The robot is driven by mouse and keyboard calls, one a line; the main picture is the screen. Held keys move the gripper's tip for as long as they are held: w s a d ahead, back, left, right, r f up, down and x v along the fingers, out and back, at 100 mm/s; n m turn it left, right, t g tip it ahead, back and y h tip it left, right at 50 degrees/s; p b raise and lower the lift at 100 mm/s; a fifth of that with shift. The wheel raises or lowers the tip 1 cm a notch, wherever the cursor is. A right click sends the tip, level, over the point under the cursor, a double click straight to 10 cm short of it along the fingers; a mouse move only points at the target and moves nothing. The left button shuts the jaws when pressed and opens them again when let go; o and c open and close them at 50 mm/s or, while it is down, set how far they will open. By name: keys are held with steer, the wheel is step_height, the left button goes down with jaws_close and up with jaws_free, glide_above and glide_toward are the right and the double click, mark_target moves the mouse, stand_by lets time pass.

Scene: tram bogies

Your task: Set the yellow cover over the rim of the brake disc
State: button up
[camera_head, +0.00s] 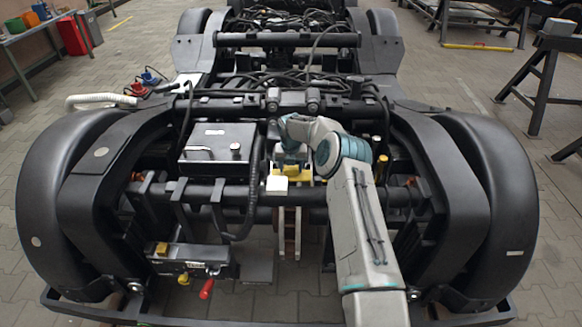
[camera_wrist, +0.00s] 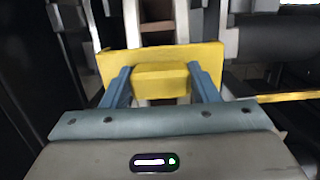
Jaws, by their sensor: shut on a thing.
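The yellow cover (camera_wrist: 215,55) is a flat plate with a raised block in its middle. My gripper (camera_wrist: 161,76) is shut on that block, one blue finger on each side. In the head view the cover (camera_head: 305,174) shows below my gripper (camera_head: 291,164), between the dark beams, partly hidden. The brake disc (camera_head: 290,230) stands edge-on below it, as pale rims with brown gaps between. In the wrist view the disc (camera_wrist: 157,18) shows just beyond the cover's far edge, roughly lined up with its middle. The cover hides the disc's nearer part; I cannot tell whether they touch.
Dark bogie beams and cables crowd both sides of the disc. A black box (camera_head: 217,148) with a handle is on the left. A white block (camera_head: 277,185) sits close to the cover. A unit with a red handle (camera_head: 207,289) is at the lower left.

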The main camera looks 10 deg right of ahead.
steer(key=o, duration=1.1)
steer(key=shift+o, duration=0.2)
steer(key=shift+r, duration=0.1)
steer(key=s+a+r+m+p, duration=0.1)
steer(key=s+r+m+p, duration=0.3)
steer(key=r, duration=0.9)
steer(key=s+a+r+m+p, duration=0.15)
steer(key=s+r, duration=0.35)
steer(key=r, duration=0.9)
steer(key=s+r+m+h+p, duration=0.1)
steer(key=s+r+m+p, duration=0.2)
steer(key=s+r+m, duration=0.9)
steer(key=s+d+r+m+p, duration=0.1)
steer(key=s+r+m+p, duration=0.1)
steer(key=s+m, duration=0.6)
steer(key=s+d+r+m+t+y+p, duration=0.1)
steer(key=s+m+p, duration=0.3)
steer(key=s, duration=1.5)
steer(key=r+m, duration=0.1)
steer(key=m, duration=0.3)
steer(key=shift+s+d+r, duration=0.15)
steer(key=shift+s+r, duration=0.1)
steer(key=shift+s, duration=0.15)
